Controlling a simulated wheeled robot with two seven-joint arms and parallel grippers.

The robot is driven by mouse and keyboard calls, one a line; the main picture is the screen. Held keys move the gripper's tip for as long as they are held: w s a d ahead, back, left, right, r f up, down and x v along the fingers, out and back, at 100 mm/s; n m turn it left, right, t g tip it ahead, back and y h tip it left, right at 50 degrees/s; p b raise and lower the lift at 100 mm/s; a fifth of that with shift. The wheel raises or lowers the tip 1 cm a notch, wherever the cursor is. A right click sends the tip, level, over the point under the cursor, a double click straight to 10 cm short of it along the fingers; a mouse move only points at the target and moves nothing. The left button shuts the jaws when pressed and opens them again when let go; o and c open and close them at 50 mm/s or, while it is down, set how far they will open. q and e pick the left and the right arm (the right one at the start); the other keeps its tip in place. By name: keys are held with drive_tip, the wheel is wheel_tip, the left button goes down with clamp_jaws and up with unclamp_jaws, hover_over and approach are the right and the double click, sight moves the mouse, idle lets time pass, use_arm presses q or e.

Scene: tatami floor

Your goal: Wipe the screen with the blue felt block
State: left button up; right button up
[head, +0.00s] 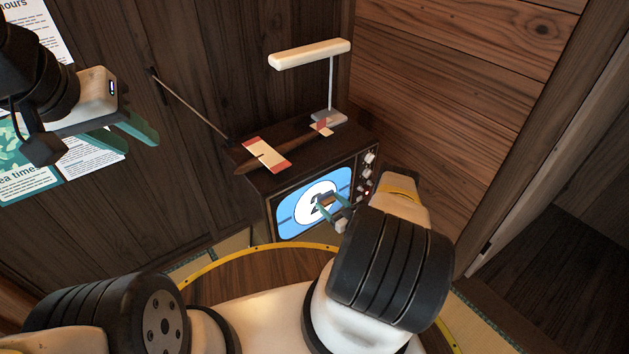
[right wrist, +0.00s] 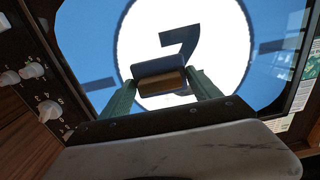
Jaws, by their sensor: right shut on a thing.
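The screen (head: 291,216) is the lit blue face of an old television, showing a white circle with a dark numeral. It also fills the upper part of the right wrist view (right wrist: 92,40). My right gripper (head: 328,202) is in front of the screen's right half. In the right wrist view its green fingers are shut on the felt block (right wrist: 160,67), which has a dark blue layer and a brown layer. The block faces the screen; I cannot tell if they touch. My left gripper (head: 122,133) is open and empty at the upper left, away from the television.
Knobs (head: 368,158) line the screen's right side. Wooden walls stand behind and right. Posters (head: 90,165) hang at left.

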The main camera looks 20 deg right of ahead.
sight(320, 199)
drive_tip(key=shift+w+d+r, duration=0.1)
drive_tip(key=shift+w+d, duration=0.2)
drive_tip(key=shift+d, duration=0.45)
drive_tip(key=shift+w+d+r, duration=0.1)
drive_tip(key=shift+w+d, duration=0.15)
drive_tip(key=shift+d, duration=0.45)
drive_tip(key=shift+s+r, duration=0.15)
drive_tip(key=shift+r, duration=0.8)
drive_tip(key=shift+s+a, duration=0.3)
drive_tip(key=shift+a, duration=0.75)
drive_tip(key=shift+s+a, duration=0.3)
drive_tip(key=shift+a, duration=0.7)
drive_tip(key=shift+s+a, duration=0.3)
drive_tip(key=shift+a, duration=0.75)
drive_tip(key=shift+s+a, duration=0.5)
drive_tip(key=shift+a, duration=0.7)
drive_tip(key=shift+s+a, duration=0.5)
drive_tip(key=shift+a, duration=0.65)
drive_tip(key=shift+s+a, duration=0.5)
drive_tip(key=shift+a, duration=0.7)
drive_tip(key=shift+s+a, duration=0.25)
drive_tip(key=shift+a, duration=0.55)
drive_tip(key=shift+s+a, duration=0.2)
drive_tip(key=shift+a, duration=0.6)
drive_tip(key=v, duration=0.6)
drive_tip(key=shift+s, duration=0.1)
